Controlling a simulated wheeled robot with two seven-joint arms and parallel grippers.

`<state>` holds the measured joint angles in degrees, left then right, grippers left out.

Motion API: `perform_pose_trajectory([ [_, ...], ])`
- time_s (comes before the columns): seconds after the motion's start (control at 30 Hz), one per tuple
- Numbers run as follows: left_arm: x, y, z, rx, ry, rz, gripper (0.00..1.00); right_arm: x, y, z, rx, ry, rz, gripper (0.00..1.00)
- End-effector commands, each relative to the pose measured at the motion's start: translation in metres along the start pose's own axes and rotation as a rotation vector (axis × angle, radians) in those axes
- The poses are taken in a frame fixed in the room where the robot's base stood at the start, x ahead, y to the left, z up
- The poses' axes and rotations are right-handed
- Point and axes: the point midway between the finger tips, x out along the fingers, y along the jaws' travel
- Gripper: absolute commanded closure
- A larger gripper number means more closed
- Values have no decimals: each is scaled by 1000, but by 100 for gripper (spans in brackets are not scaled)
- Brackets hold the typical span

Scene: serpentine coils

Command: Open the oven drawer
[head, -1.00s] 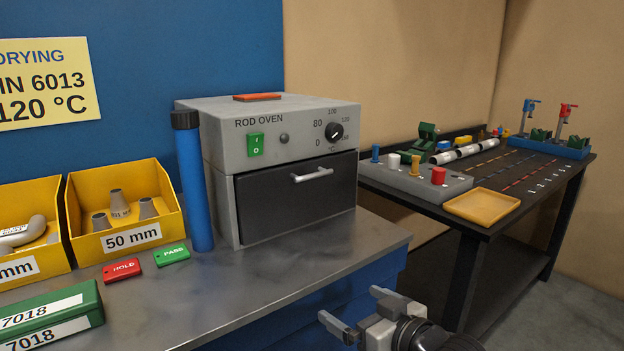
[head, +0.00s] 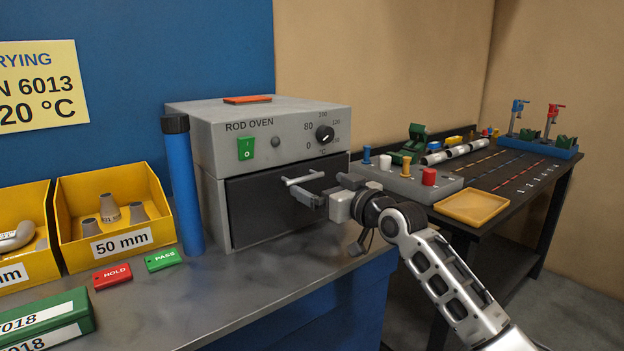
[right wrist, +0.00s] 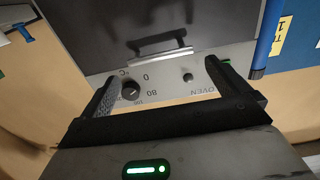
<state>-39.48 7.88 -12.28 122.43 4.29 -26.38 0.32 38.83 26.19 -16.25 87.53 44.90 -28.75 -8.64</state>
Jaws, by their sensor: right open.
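The grey rod oven (head: 285,115) stands on the metal bench. Its dark drawer front (head: 255,208) is closed, with a silver bar handle (head: 303,178) across its upper part. The handle also shows in the right wrist view (right wrist: 160,58), upside down, beyond the fingertips. My right gripper (head: 318,192) is in front of the drawer, its fingers pointing at the oven beside the handle's right end. It is open, and in the right wrist view (right wrist: 158,78) nothing lies between its fingers. I cannot tell whether a finger touches the handle. My left gripper is not in view.
A blue cylinder (head: 184,190) stands close to the oven's left side. Yellow bins (head: 70,240), a red HOLD tag (head: 112,276) and a green PASS tag (head: 163,260) are on the bench at left. A dark table (head: 490,235) with a control box (head: 410,184) stands at right.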

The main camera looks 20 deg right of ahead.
Motion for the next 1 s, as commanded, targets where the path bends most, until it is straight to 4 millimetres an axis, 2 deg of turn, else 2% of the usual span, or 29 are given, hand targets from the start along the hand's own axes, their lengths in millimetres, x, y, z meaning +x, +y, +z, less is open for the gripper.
perform_pose_trajectory([
  [0.1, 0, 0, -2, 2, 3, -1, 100, 21, 0, -1, 2, 1, 0, 0],
  [0.3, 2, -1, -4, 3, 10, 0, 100, 40, 0, 0, 1, 1, -1, 0],
  [0.67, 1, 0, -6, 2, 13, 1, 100, 44, 0, 0, -1, 1, 0, 0],
  [0.7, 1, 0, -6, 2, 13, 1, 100, 44, 0, 0, 0, 1, 0, 6],
  [0.87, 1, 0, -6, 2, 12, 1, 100, 44, 0, 0, 0, 0, 0, 50],
  [1.0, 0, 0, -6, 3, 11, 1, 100, 43, -2, 0, 0, 0, -3, 50],
])
